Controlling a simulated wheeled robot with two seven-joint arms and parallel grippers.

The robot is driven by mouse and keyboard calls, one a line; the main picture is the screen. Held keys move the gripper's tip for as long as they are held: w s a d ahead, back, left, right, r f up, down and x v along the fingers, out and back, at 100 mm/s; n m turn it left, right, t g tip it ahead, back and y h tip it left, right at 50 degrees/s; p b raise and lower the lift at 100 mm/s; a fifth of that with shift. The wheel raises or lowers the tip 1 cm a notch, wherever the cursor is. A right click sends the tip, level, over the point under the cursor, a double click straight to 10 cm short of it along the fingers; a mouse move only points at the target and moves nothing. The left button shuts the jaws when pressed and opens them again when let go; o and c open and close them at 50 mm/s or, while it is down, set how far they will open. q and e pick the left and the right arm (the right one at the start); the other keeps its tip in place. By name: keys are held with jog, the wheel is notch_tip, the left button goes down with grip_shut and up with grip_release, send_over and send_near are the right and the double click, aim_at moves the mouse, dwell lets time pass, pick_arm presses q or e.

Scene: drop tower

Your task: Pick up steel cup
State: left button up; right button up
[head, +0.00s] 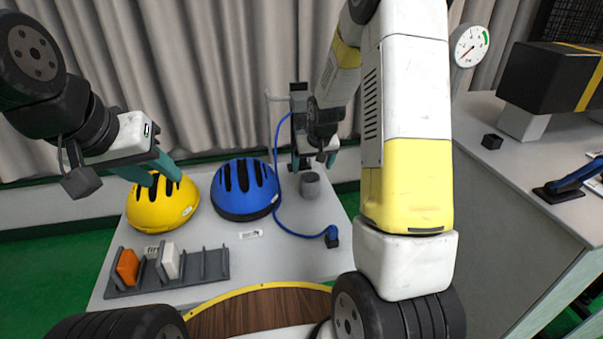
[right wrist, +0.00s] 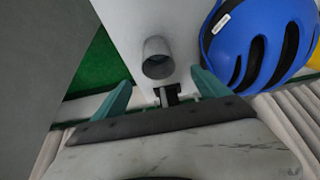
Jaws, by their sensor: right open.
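The grey steel cup (head: 310,186) stands upright on the white table, right of the blue helmet. In the right wrist view the cup (right wrist: 157,48) shows its dark open mouth, ahead of and between the finger lines. My right gripper (head: 314,164) is open and empty, just above and behind the cup in the head view. Its teal fingers (right wrist: 162,77) are spread on either side in the wrist view, and no contact with the cup is visible. My left gripper (head: 163,179) is over the yellow helmet, with its two teal fingers apart. Whether they touch the helmet is unclear.
The blue helmet (head: 243,187) and yellow helmet (head: 161,206) sit left of the cup. A blue cable (head: 280,215) curves close to the cup, ending at a dark plug. A grey rack (head: 208,265) holds an orange and a white block. A grey counter (head: 510,190) stands at right.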

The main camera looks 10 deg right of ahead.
aim_at(310, 177)
jog(key=x, duration=0.8)
jog(key=shift+d+f, duration=0.15)
jog(key=shift+f, duration=0.05)
jog(key=c, duration=1.6)
jog(key=shift+r, duration=0.1)
jog(key=shift+c, duration=0.2)
jog(key=shift+r, duration=0.1)
